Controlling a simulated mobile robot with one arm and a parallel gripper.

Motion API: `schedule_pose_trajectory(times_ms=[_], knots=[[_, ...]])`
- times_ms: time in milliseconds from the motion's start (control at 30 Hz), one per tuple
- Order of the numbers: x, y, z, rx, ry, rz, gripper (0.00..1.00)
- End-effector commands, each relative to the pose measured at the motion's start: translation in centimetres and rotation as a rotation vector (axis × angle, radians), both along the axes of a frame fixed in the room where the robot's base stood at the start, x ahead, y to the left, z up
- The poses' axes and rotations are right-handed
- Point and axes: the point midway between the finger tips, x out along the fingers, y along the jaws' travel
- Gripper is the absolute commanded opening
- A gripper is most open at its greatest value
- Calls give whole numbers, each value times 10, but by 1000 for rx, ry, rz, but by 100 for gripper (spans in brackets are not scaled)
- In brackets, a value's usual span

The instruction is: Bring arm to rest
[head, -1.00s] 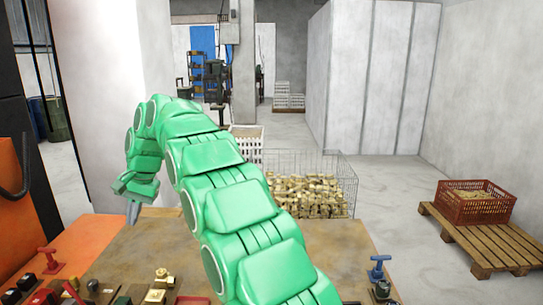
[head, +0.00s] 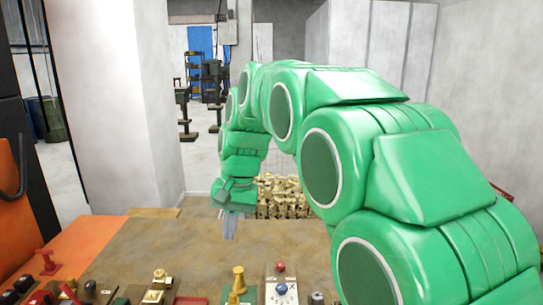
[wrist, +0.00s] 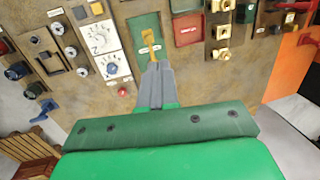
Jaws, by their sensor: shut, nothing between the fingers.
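My green arm arches across the right and middle of the head view. My gripper (head: 230,228) hangs down from it above the brown panel table (head: 160,245), its grey fingers together and empty. In the wrist view my gripper (wrist: 156,66) shows its grey fingers shut. Beyond their tips a yellow handle stands on a green plate (wrist: 143,28); I cannot tell how far below the fingers it is.
A row of controls runs along the table's near edge, with a white dial plate (head: 281,293), a yellow knob (head: 238,278) and a red lever (head: 46,262). A wire crate of brass parts (head: 283,196) stands behind the table. An orange machine (head: 10,190) is at the left.

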Motion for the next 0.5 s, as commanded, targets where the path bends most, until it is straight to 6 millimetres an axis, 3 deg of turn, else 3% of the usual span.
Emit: schedule_pose_trajectory(times_ms=[100,500], knots=[[-21,-31,-1,-17,1,-7,0],[-99,-118,-20,-78,20,-14,0]])
